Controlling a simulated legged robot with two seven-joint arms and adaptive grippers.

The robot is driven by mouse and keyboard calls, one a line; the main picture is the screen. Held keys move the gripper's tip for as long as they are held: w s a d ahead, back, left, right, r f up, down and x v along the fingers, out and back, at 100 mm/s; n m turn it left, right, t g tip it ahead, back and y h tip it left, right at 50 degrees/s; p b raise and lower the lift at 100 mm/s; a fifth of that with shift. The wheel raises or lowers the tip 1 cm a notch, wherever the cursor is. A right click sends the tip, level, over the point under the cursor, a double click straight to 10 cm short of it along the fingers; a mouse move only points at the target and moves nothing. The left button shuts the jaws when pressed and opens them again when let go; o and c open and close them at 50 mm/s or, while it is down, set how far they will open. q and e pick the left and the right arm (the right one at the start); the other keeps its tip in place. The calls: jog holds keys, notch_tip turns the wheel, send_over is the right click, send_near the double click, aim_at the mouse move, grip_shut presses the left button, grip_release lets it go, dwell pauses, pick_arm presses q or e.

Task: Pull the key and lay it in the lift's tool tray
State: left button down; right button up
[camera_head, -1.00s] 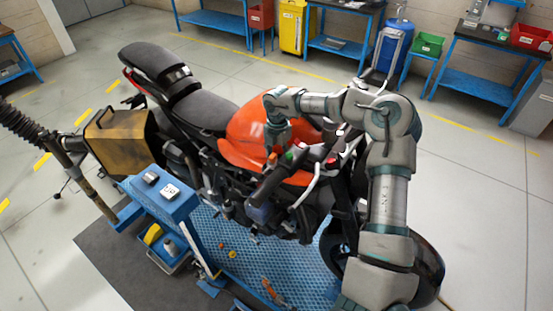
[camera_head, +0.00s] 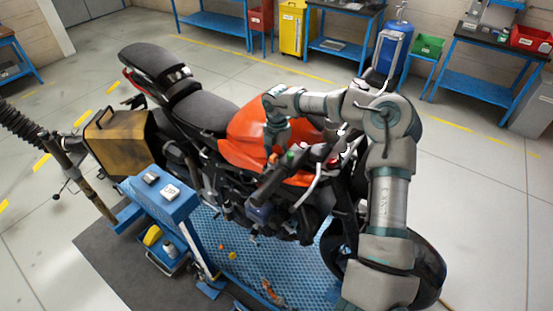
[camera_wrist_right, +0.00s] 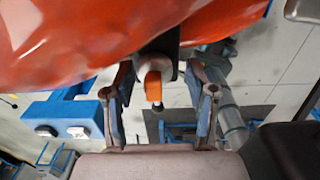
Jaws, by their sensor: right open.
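The key's orange head (camera_wrist_right: 154,86) sits below the orange tank, in a dark round mount, in the right wrist view. My right gripper (camera_wrist_right: 161,105) is open, with one finger on each side of the key. A gap shows between the key and each finger. In the head view, my right gripper (camera_head: 272,148) is over the motorcycle (camera_head: 240,140), just in front of its orange tank; its fingertips are hard to make out there. The blue tool tray (camera_head: 176,268) hangs at the lift post, holding a yellow thing and a small bottle. My left gripper is out of view.
A blue control box (camera_head: 165,200) with buttons stands above the tray. The handlebar (camera_head: 270,185) is close to my right gripper. Loose orange and yellow pieces (camera_head: 270,290) lie on the blue lift deck (camera_head: 225,240). Blue workbenches (camera_head: 490,65) stand at the back.

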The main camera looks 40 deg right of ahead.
aim_at(276, 155)
jog(key=shift+a+r, duration=0.1)
jog(key=shift+a, duration=0.15)
jog(key=shift+a+r, duration=0.15)
jog(key=shift+a, duration=0.3)
jog(key=c, duration=0.8)
jog(key=shift+a, duration=0.15)
grip_shut()
jog(key=shift+d, duration=0.3)
jog(key=shift+d+r, duration=0.1)
jog(key=shift+r, duration=0.25)
jog(key=shift+a+r+p, duration=0.2)
jog(key=shift+r+p, duration=0.25)
jog(key=shift+r, duration=0.15)
jog(key=shift+d+r+p, duration=0.35)
jog(key=shift+r+p, duration=0.05)
jog(key=shift+r, duration=0.25)
jog(key=shift+a+r+p, duration=0.3)
jog(key=shift+r+p, duration=0.1)
jog(key=shift+r, duration=0.85)
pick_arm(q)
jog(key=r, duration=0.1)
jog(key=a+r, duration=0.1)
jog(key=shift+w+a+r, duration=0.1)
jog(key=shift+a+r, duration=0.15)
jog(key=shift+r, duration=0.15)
pick_arm(e)
jog(key=shift+d+r, duration=0.1)
jog(key=shift+d, duration=0.1)
